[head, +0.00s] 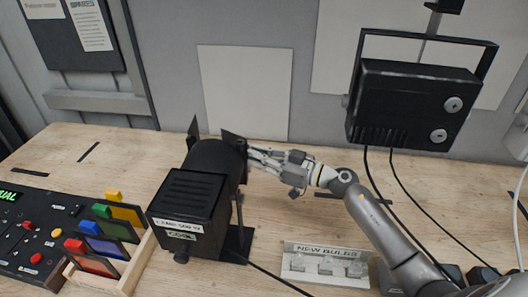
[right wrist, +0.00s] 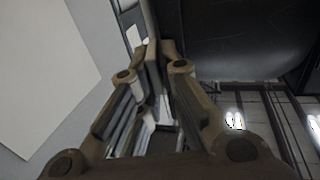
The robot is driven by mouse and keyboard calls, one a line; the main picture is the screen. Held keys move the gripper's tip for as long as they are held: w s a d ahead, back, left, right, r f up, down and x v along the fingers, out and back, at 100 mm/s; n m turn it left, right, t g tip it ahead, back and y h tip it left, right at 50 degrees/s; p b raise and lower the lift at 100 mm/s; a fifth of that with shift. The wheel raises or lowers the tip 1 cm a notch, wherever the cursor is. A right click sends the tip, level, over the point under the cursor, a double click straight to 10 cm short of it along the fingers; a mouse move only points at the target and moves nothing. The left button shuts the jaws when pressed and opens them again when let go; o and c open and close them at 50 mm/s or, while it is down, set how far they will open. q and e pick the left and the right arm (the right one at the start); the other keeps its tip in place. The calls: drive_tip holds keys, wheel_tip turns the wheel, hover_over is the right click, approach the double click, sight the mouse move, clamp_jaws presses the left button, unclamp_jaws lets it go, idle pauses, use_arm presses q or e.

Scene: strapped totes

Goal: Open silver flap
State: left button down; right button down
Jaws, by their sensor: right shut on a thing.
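A black stage lamp (head: 183,200) stands on the wooden bench, its front facing the back wall. Dark flaps stick out at its front, one on the left (head: 194,128) and one on the right (head: 234,146). No flap looks clearly silver in the head view. My right gripper (head: 250,157) reaches in from the right and is shut on the right flap at the lamp's front. In the right wrist view a thin plate edge runs between the fingertips (right wrist: 153,62). The fingers hide part of the flap. My left gripper is not in view.
Colour filters stand in a wooden rack (head: 140,257) beside a control panel (head: 35,235) at the left. A box marked "NEW BULBS" (head: 325,265) sits at the front. A black floodlight (head: 412,105) hangs at the upper right, with cables. The left back of the bench is mostly clear.

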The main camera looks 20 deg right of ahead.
drive_tip(key=c, duration=1.6)
unclamp_jaws()
drive_tip(key=v, duration=1.2)
drive_tip(key=shift+c, duration=0.4)
